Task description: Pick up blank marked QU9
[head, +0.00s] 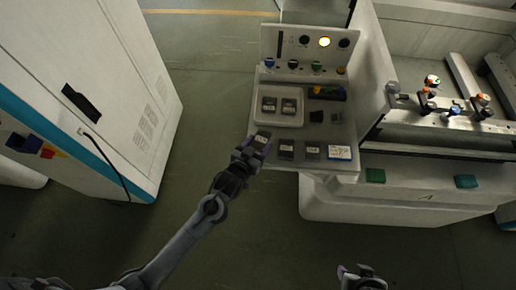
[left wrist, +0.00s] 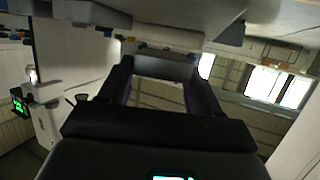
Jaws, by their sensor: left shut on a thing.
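My left gripper (head: 247,154) is shut on a dark blank with a pale label (head: 262,138) at the front left corner of the bench. The label is too small to read. In the left wrist view, the dark fingers (left wrist: 158,92) stand either side of a grey block (left wrist: 165,68). I cannot tell if the blank still touches the bench. Two similar blanks, one left (head: 286,149) and one right (head: 312,152), lie along the front edge; their markings are unreadable. My right gripper (head: 354,270) is at the bottom edge, fingers apart, empty and partly cut off.
A pale tray (head: 271,120) holds two labelled blanks. A panel (head: 290,42) with a lit lamp stands behind. A machine (head: 430,180) is right, a white cabinet (head: 130,90) left. The floor between is clear.

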